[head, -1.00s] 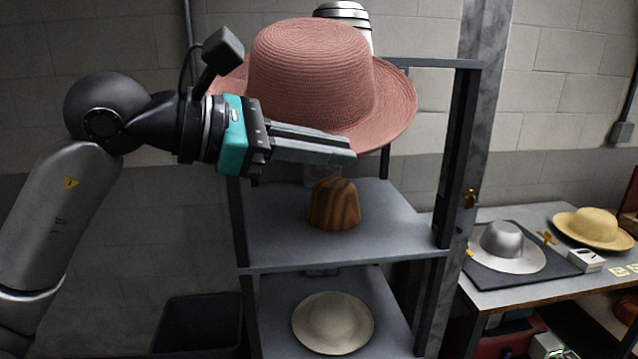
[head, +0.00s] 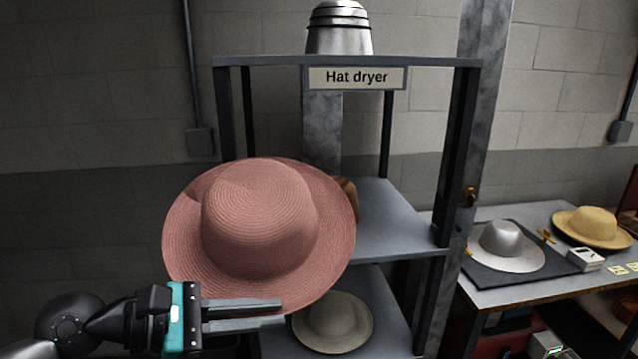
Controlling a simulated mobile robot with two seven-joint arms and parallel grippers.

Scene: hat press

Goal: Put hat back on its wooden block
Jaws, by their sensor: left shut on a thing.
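The pink woven hat (head: 262,222) is held in front of the rack, crown up and tilted toward me. My left gripper (head: 278,314) is shut on the near edge of its brim. The wooden block (head: 348,198) stands on the rack's middle shelf (head: 395,222), behind the hat; only a brown strip of it shows at the brim's right edge. The hat is in front of the block, not on it. My right gripper is not in view.
The rack carries a "Hat dryer" sign (head: 357,77) and a metal dome (head: 339,28) on top. A cream hat (head: 333,322) lies on the lower shelf. At right, a table holds a silver hat form (head: 506,246) and a straw hat (head: 591,228).

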